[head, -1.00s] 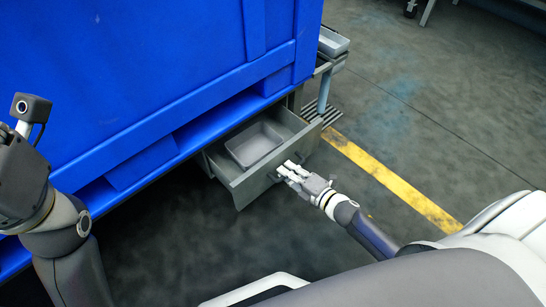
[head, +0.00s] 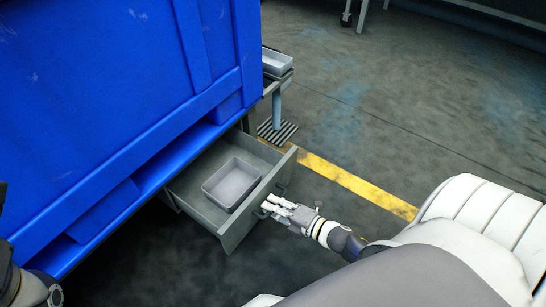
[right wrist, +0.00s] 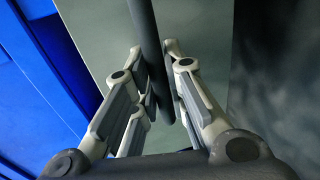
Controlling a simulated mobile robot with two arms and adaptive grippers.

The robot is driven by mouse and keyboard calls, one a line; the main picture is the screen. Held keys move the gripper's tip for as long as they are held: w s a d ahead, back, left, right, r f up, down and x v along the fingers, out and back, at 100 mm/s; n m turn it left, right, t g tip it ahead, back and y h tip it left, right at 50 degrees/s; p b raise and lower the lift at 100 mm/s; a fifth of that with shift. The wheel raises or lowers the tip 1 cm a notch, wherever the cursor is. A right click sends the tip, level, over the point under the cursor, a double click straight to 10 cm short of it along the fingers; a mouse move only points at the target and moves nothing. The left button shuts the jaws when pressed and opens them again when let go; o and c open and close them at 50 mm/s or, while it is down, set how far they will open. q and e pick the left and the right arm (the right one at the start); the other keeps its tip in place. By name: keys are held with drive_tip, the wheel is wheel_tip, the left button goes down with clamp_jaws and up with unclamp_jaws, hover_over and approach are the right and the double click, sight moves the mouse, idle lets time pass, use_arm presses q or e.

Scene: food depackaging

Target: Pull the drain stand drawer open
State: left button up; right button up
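The grey drain stand drawer (head: 239,229) is pulled out from beneath the blue bin, and its inside shows from above. A grey rectangular tray (head: 232,184) lies in it. My right gripper (head: 270,207) is at the drawer's front panel, on its handle. In the right wrist view the dark handle bar (right wrist: 146,35) runs between the fingers of my right gripper (right wrist: 158,75), which are closed around it. Only part of my left arm shows at the left edge of the head view; its gripper is out of view.
The large blue bin (head: 100,95) fills the left, above the drawer. Behind the drawer stand a small tray (head: 276,62) on a stand and a striped floor grate (head: 277,131). A yellow floor line (head: 350,181) runs to the right.

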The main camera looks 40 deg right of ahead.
drive_tip(key=o, duration=0.3)
drive_tip(key=v, duration=1.2)
idle(0.4)
